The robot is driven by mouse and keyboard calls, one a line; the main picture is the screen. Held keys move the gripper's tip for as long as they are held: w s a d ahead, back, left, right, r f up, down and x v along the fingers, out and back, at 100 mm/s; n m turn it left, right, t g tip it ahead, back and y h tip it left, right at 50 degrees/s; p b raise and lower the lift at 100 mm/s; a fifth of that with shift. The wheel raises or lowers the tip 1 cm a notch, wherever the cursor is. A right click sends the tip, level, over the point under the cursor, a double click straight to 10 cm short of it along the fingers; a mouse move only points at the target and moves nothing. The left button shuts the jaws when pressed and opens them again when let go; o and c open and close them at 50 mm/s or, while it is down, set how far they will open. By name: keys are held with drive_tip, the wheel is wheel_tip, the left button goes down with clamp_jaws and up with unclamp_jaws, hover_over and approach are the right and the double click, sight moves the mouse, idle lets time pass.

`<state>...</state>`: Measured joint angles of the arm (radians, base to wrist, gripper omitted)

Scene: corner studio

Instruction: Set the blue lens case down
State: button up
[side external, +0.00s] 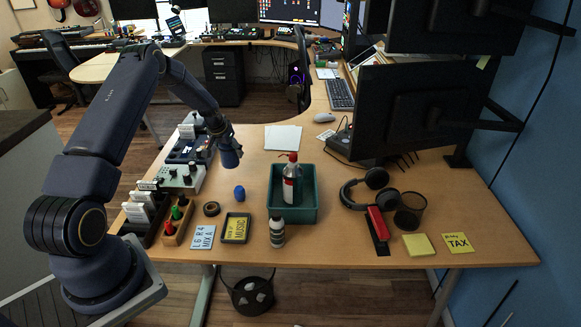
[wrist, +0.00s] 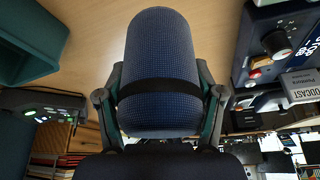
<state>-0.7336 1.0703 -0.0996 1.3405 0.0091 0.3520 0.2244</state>
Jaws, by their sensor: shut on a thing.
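The blue lens case (side external: 230,158) is in my gripper (side external: 227,143), held over the left part of the desk. In the wrist view the case (wrist: 162,60) is a large rounded blue textured body with a dark band around it. The fingers of my gripper (wrist: 160,105) are shut on its two sides. Its lower end looks clear of the desk top in the side view, but the exact gap is hard to tell.
Audio gear (side external: 180,178) lines the left edge. Bare desk (side external: 250,160) lies right of the case.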

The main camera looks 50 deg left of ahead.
drive_tip(key=f, duration=0.1)
drive_tip(key=w+a+f, duration=0.1)
drive_tip(key=w+f, duration=0.1)
drive_tip(key=shift+w+a, duration=0.25)
drive_tip(key=shift+w+f, duration=0.1)
drive_tip(key=shift+f, duration=1.6)
drive_tip(key=shift+f, duration=0.1)
drive_tip(key=o, duration=1.4)
